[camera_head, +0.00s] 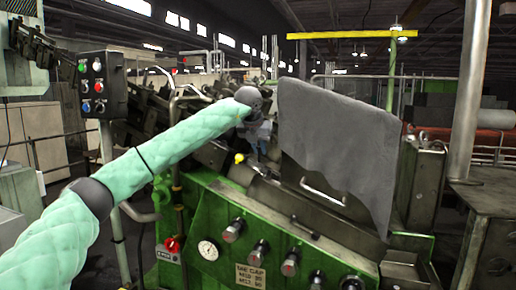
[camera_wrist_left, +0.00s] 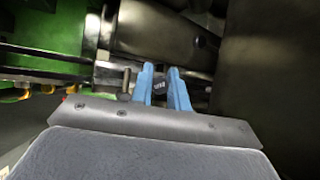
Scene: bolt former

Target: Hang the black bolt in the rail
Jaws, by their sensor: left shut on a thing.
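My left gripper (camera_head: 260,132) reaches into the machine beside the grey cloth in the head view, its blue fingers small and partly hidden. In the left wrist view its two blue fingers (camera_wrist_left: 160,73) are close together. A short dark piece shows between them, which looks like the black bolt (camera_wrist_left: 159,87); most of it is hidden. A small upright bolt-like pin (camera_wrist_left: 125,82) stands just left of the fingers, apart from them. I cannot clearly make out the rail among the dark metal parts. My right gripper is not in view.
The green machine (camera_head: 215,215) has knobs and a gauge on its front. A grey cloth (camera_head: 335,135) hangs over a metal cover right of the gripper. A control box (camera_head: 100,84) stands at left. In the wrist view, a dark cylinder (camera_wrist_left: 165,35) lies close beyond the fingers.

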